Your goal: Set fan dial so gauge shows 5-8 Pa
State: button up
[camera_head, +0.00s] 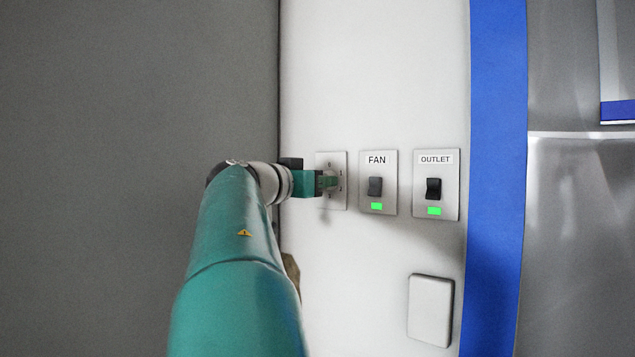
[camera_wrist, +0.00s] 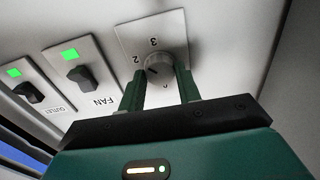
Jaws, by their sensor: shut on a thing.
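The fan dial (camera_wrist: 160,69) is a round grey knob on a light plate with numbers around it; 2 and 3 are readable in the wrist view. My gripper (camera_wrist: 161,82) has its two green fingers on either side of the knob and is shut on it. In the head view my gripper (camera_head: 328,181) reaches the dial plate (camera_head: 333,160) and covers most of the dial. The dial's exact setting is hard to read. No pressure gauge is visible in either view.
Right of the dial in the head view are the FAN switch (camera_head: 375,187) and the OUTLET switch (camera_head: 433,189), each with a green light. A blank light box (camera_head: 430,310) sits lower on the wall. A blue vertical strip (camera_head: 497,180) borders the panel.

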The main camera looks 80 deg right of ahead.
jog(key=shift+n, duration=1.4)
jog(key=o, duration=1)
jog(key=shift+c, duration=0.2)
jog(key=v, duration=1.3)
jog(key=shift+w+a, duration=0.2)
jog(key=shift+a, duration=0.15)
